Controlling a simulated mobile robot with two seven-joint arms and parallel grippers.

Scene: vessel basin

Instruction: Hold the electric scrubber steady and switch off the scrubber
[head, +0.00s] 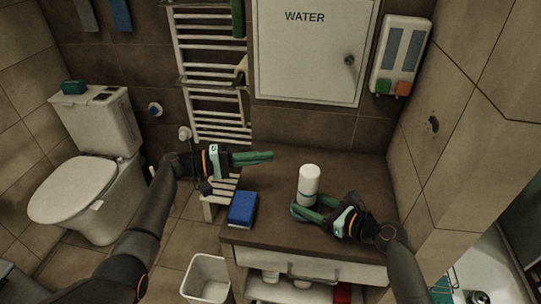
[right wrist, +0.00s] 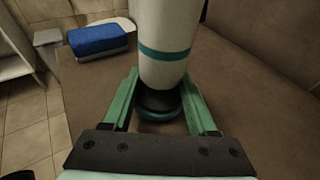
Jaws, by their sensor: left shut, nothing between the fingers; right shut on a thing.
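The electric scrubber (head: 310,180) is a white upright cylinder with a teal band and a dark base, standing on the brown counter (head: 345,165). In the right wrist view the scrubber (right wrist: 167,38) rises between the green fingers. My right gripper (head: 300,211) is shut on the scrubber near its lower part. My left gripper (head: 272,156) is shut and empty, to the left of the scrubber and apart from it, with its fingers pointing right. No switch on the scrubber can be made out.
A blue and white sponge-like block (head: 242,208) lies at the counter's left front edge. A white bin (head: 207,278) stands on the floor below. A towel rail (head: 208,80) and a white WATER cabinet (head: 310,50) are behind. The counter's back is clear.

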